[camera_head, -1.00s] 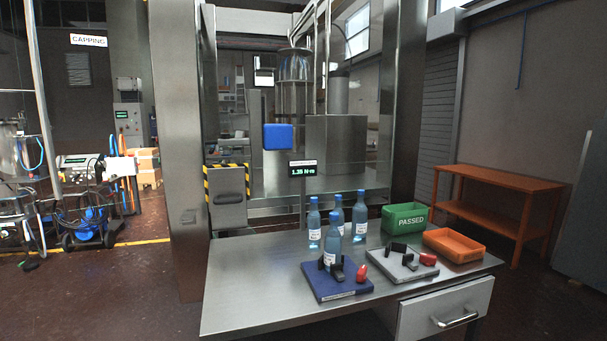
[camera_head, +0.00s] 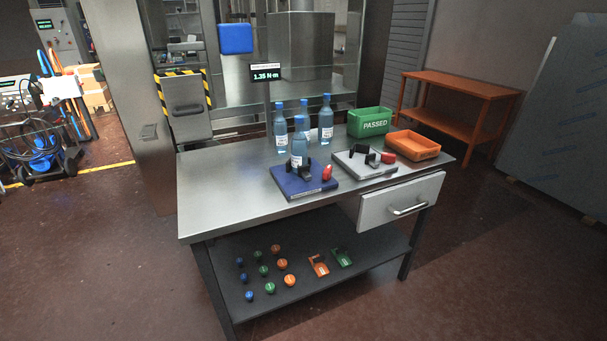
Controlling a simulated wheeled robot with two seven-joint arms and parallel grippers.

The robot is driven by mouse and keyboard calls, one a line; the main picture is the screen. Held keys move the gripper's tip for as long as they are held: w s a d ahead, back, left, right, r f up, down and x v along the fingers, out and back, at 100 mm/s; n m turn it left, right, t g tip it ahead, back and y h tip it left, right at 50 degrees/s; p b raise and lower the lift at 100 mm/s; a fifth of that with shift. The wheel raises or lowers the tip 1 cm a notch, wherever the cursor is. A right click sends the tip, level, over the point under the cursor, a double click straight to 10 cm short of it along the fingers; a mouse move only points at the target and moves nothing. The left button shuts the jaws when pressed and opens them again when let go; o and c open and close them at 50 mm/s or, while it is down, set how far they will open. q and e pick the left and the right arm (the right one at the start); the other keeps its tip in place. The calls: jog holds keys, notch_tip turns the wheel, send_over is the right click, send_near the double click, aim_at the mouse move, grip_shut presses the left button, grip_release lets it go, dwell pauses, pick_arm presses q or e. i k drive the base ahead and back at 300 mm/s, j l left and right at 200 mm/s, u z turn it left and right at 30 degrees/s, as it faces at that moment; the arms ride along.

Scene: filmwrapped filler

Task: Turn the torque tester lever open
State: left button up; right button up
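A torque tester with a blue base (camera_head: 303,180) sits on the metal table. It has black clamp parts (camera_head: 298,166) and a red lever knob (camera_head: 326,171) at its right side. A blue-capped bottle (camera_head: 299,142) stands at its rear, partly behind the clamp; I cannot tell whether it is in the clamp. A second device with a grey base (camera_head: 362,165) lies to its right, with black parts and a red knob (camera_head: 387,157). A display (camera_head: 267,74) behind the table reads 1.35 N·m. Neither of my grippers is in view.
More bottles (camera_head: 325,119) stand behind the tester. A green PASSED bin (camera_head: 369,122) and an orange bin (camera_head: 413,146) stand at the table's right. The table's left (camera_head: 220,185) is clear. A drawer (camera_head: 401,203) sticks out in front; caps (camera_head: 283,264) lie on the shelf below.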

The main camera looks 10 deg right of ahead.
aim_at(328, 173)
jog(key=i+l+u, duration=0.1)
jog(key=l, duration=0.3)
jog(key=i+l+u, duration=0.1)
jog(key=l, duration=0.3)
jog(key=i+l+u, duration=0.1)
jog(key=l, duration=0.3)
jog(key=i, duration=0.05)
